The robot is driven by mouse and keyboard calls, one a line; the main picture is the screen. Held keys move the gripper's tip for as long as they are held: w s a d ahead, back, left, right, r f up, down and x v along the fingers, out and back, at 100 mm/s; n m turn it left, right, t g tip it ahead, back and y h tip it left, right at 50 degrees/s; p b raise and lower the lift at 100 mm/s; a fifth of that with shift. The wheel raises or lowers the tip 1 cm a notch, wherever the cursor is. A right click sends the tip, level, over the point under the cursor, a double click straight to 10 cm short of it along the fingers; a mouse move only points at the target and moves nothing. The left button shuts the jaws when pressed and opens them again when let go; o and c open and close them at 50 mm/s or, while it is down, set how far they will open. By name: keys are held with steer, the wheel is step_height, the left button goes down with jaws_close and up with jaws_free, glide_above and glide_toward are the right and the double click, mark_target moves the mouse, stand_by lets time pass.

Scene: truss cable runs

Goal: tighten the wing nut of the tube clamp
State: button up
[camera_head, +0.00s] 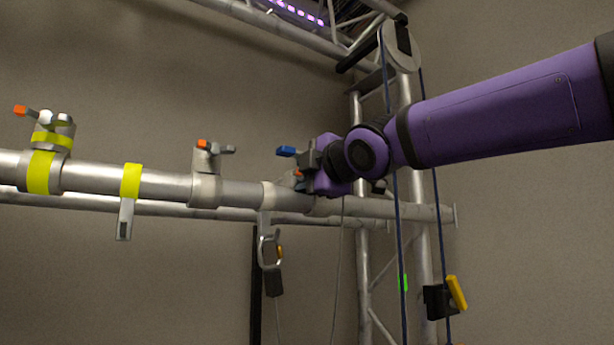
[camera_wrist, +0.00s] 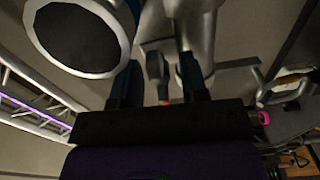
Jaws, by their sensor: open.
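The tube clamp at my gripper is mostly hidden by it in the head view; a small orange tip (camera_head: 298,174) shows there. In the wrist view, a grey wing with an orange tip (camera_wrist: 160,78) shows between my fingers, beside a grey metal clamp body (camera_wrist: 203,35). My gripper (camera_head: 287,158) is at the right part of the horizontal tube (camera_head: 240,193), with one blue fingertip showing. In the wrist view my gripper (camera_wrist: 158,82) is open, one finger on each side of the wing. I cannot tell whether the fingers touch it.
Another clamp with an orange tip (camera_head: 205,160) and a yellow-banded clamp (camera_head: 50,140) sit left along the tube. A carabiner (camera_head: 268,248) hangs below. Blue ropes (camera_head: 397,235) run down by the upright truss. A large dark-faced round thing (camera_wrist: 80,38) is close at upper left.

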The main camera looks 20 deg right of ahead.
steer(key=shift+w, duration=0.15)
jaws_close()
